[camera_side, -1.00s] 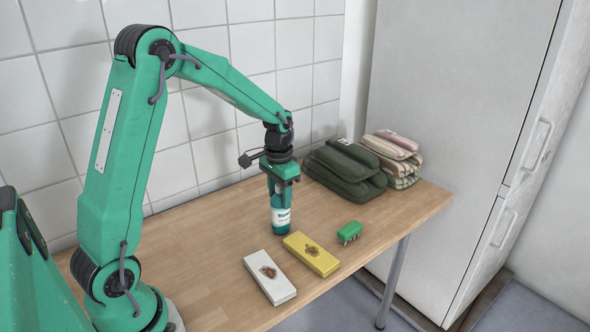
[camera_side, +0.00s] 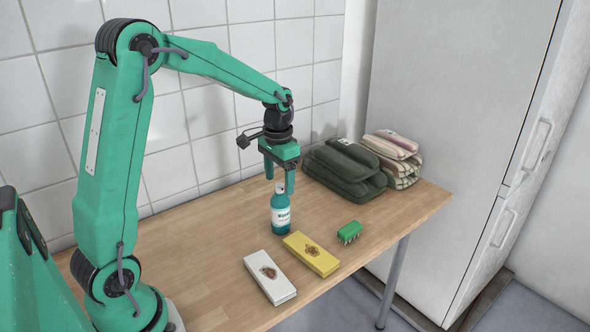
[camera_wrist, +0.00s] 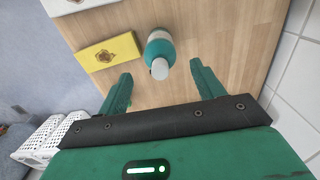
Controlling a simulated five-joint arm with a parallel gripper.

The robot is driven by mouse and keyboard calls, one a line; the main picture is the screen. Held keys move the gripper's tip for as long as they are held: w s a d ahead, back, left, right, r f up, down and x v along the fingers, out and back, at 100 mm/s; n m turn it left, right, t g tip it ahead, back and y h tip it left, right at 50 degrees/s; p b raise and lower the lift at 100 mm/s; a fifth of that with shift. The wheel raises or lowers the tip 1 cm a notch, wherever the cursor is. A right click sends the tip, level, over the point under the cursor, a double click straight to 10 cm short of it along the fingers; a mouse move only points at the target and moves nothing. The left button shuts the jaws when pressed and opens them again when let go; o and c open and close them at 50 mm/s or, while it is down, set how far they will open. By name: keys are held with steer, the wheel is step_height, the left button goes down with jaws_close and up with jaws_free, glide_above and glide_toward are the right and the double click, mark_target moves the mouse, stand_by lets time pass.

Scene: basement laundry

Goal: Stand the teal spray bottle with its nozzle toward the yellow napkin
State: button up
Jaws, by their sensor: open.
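The teal spray bottle (camera_side: 281,216) stands upright on the table, with a white label and a pale top. It also shows in the wrist view (camera_wrist: 159,46), standing just beyond my fingertips. I cannot tell which way its nozzle points. The yellow napkin (camera_side: 311,255) lies flat with a brown emblem, close to the bottle on its front right side. It lies left of the bottle in the wrist view (camera_wrist: 107,52). My gripper (camera_side: 279,181) is open and empty, pointing down at the height of the bottle's top; the fingers hide part of that top.
A white napkin (camera_side: 269,277) lies left of the yellow one, and a green brush (camera_side: 350,232) lies to its right. Folded dark green towels (camera_side: 345,170) and striped towels (camera_side: 392,152) are at the back right. The table (camera_side: 205,265) is clear at left.

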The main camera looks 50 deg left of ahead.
steer(key=shift+r, duration=3.6)
steer(key=shift+s, duration=0.1)
steer(key=shift+s+d+r, duration=0.1)
steer(key=shift+d+r, duration=0.1)
steer(key=s+d+r+t, duration=0.1)
steer(key=s+d+t, duration=0.1)
steer(key=s+d, duration=0.3)
steer(key=s+d+r+t, duration=0.1)
steer(key=s+d+t, duration=0.2)
steer(key=s, duration=1.1)
steer(key=d, duration=0.2)
steer(key=shift+d+r+t, duration=0.3)
steer(key=shift+d+r, duration=0.1)
steer(key=shift+c, duration=0.5)
